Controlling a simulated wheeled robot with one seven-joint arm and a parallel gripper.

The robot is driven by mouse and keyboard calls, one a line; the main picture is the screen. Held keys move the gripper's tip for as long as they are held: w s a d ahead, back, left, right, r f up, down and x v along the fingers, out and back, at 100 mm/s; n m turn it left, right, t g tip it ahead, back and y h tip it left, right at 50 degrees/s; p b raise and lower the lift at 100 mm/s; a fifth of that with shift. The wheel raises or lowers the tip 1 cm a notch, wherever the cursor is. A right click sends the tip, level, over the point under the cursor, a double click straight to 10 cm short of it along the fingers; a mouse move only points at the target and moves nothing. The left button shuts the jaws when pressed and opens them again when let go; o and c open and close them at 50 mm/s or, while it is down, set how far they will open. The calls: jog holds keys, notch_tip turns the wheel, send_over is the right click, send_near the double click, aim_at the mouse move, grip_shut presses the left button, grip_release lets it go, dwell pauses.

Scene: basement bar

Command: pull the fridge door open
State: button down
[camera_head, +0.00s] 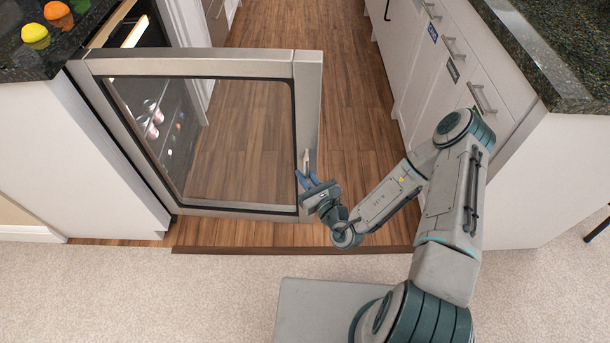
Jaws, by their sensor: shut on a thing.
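The fridge door (307,110) has a steel frame around a large glass pane. It stands swung wide open, out across the wooden floor from the left counter. The fridge's lit interior (142,35) shows behind it at the upper left, and pinkish items show through the glass. My gripper (306,172) is at the free right edge of the door, its blue fingers shut on the door's handle (306,158). The exact grip on the handle is small and partly hidden by the fingers.
Dark counters stand left (30,65) and right (560,60), the right one over white drawers (465,75). Fruit, including a lemon (35,35) and an orange (56,10), lies on the left counter. Wooden floor (350,90) between is clear; carpet (130,290) lies in front.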

jog(key=c, duration=1.5)
grip_release()
jog(key=p+v, duration=0.2)
jog(key=v, duration=1.1)
jog(key=shift+s+d, duration=0.25)
jog(key=shift+s, duration=0.1)
